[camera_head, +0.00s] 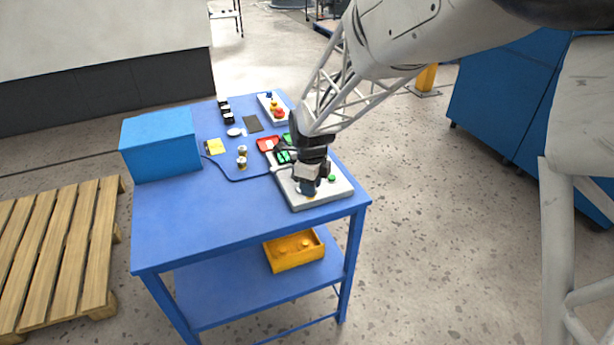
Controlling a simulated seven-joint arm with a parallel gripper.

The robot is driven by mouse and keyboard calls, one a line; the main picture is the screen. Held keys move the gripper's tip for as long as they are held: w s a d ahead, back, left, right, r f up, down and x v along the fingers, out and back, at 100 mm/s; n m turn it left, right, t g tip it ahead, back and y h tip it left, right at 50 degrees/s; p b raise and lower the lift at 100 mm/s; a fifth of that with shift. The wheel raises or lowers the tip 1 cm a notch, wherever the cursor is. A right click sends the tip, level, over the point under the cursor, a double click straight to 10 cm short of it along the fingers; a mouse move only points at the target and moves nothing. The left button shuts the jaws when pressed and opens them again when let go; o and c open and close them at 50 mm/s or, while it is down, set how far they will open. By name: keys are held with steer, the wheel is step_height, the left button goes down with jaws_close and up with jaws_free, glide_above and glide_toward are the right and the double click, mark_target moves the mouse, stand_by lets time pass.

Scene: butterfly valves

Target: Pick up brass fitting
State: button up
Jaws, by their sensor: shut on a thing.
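My gripper (309,189) points down over the front part of a light grey board (335,192) on the blue table. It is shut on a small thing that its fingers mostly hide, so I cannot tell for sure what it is. A tiny orange-yellow spot shows just below the fingertips. Two small pale and brass-coloured pieces stand left of the board, one behind the other: the rear piece (242,150) and the front piece (242,163). I cannot tell which thing is the brass fitting.
A green button (332,178) sits on the board right of my gripper. A dark cable runs to the board. The table's front left is clear. A yellow bin (294,258) is below.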

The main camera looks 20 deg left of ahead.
steer(key=shift+s+d+r, duration=0.15)
steer(key=shift+s+d, duration=0.65)
steer(key=shift+s, duration=0.3)
steer(key=shift+s+d+r, duration=0.1)
steer(key=shift+s+d, duration=0.7)
steer(key=shift+s, duration=0.25)
steer(key=shift+s+d+r, duration=0.15)
steer(key=shift+s+d, duration=0.65)
steer(key=shift+s, duration=0.3)
steer(key=shift+w, duration=0.15)
steer(key=shift+n, duration=0.3)
steer(key=w+a, duration=0.3)
steer(key=w, duration=0.4)
steer(key=w+a, duration=0.4)
steer(key=w, duration=0.4)
steer(key=w+a, duration=0.4)
steer(key=w, duration=0.3)
steer(key=shift+w+a+f, duration=0.1)
steer(key=shift+w+f, duration=0.1)
steer(key=shift+f, duration=0.2)
steer(key=w+a, duration=0.1)
steer(key=w+a+f, duration=0.1)
steer(key=w+a, duration=0.1)
steer(key=shift+w+a, duration=0.15)
steer(key=shift+w, duration=0.15)
steer(key=shift+w+a+f, duration=0.1)
steer(key=shift+w+a, duration=0.5)
steer(key=shift+w, duration=0.05)
steer(key=shift+w+a, duration=0.1)
steer(key=shift+w, duration=0.05)
